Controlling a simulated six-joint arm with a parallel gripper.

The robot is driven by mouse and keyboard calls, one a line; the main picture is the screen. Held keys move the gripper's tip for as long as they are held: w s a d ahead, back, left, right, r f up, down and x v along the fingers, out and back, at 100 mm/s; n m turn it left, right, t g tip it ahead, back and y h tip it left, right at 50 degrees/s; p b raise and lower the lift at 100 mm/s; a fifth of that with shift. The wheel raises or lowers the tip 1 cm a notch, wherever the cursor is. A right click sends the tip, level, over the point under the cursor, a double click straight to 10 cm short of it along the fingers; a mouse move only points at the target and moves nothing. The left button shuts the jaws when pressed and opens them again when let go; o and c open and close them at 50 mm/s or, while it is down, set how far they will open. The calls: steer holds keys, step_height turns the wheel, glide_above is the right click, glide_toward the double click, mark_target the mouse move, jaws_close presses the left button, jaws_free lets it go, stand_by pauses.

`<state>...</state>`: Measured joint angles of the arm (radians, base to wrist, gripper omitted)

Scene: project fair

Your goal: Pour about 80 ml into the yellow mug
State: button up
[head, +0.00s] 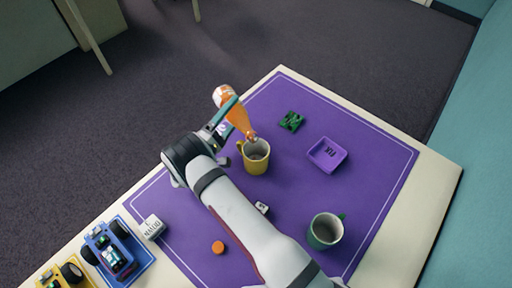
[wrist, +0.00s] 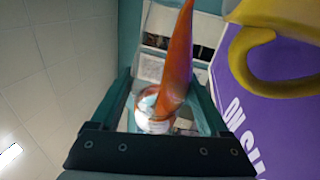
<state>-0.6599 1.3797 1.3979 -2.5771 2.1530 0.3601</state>
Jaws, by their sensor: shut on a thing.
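My gripper (head: 226,111) is shut on a clear bottle (head: 239,119) with orange contents. The bottle is tipped past level, its base up at the left and its neck down at the right. The neck is just over the rim of the yellow mug (head: 257,163), which stands upright on the purple mat. I cannot tell if liquid is flowing or how much is in the mug. In the wrist view the bottle (wrist: 178,60) shows between the fingers, and part of the yellow mug (wrist: 240,62) with its handle is at the upper right.
A green mug (head: 313,236) stands at the lower right of the purple mat (head: 375,165). A purple tray (head: 341,159), a green piece (head: 291,121), a white tag (head: 262,207) and an orange cap (head: 218,247) lie on it. Toy cars (head: 110,252) are at lower left.

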steer(key=shift+r+m, duration=0.25)
steer(key=shift+m, duration=0.05)
steer(key=shift+w+a+r, duration=0.1)
steer(key=shift+w, duration=0.25)
stand_by(0.3)
steer(key=shift+r+m, duration=0.3)
steer(key=shift+m, duration=0.2)
stand_by(0.9)
steer(key=f+n, duration=0.1)
steer(key=n, duration=0.1)
steer(key=f+n+y, duration=0.1)
steer(key=n, duration=0.1)
steer(key=w+f+n+y, duration=0.1)
steer(key=n, duration=0.1)
steer(key=shift+a+f, duration=0.25)
steer(key=shift+s+r+n+g, duration=0.15)
steer(key=shift+r+n+g, duration=0.15)
steer(key=shift+r, duration=0.05)
stand_by(0.8)
